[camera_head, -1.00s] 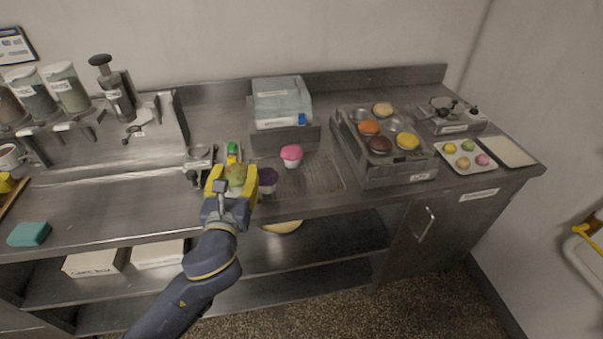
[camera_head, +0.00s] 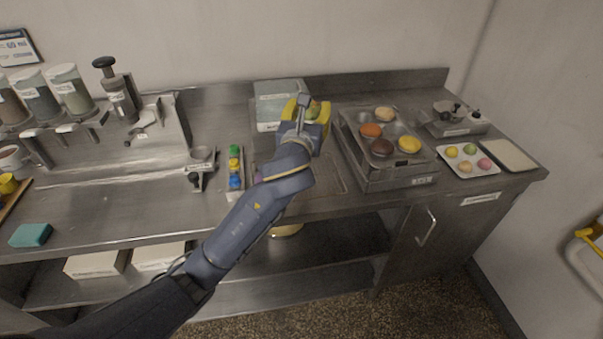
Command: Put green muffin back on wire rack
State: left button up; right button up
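My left gripper (camera_head: 306,109) is shut on the green muffin (camera_head: 314,112), which shows between its yellow fingers. It is near the back of the counter, beside the clear-lidded box. The wire rack (camera_head: 328,178) lies flat on the counter, in front of and below the gripper, and my forearm covers much of it. A purple muffin (camera_head: 257,178) peeks out at the left of my wrist. The pink muffin is hidden behind my arm. My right gripper is not in view.
A clear-lidded box (camera_head: 275,95) stands at the back. A metal muffin stand (camera_head: 375,180) with several buns is right of the rack. A narrow tray of colored bottles (camera_head: 235,172) is at the left. A small tray of treats (camera_head: 467,160) lies far right.

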pick_arm(q)
notch_tip(320, 180, down, 19)
jog(key=shift+f, duration=0.1)
dwell(0.6)
jog(key=shift+f, duration=0.15)
jog(key=o, duration=0.9)
jog(key=shift+c, duration=0.2)
jog(key=shift+r, duration=0.2)
jog(key=shift+s, duration=0.2)
jog(key=s, duration=0.3)
jog(key=s+a, duration=0.1)
jog(key=s, duration=0.7)
jog(key=shift+s+a, duration=0.25)
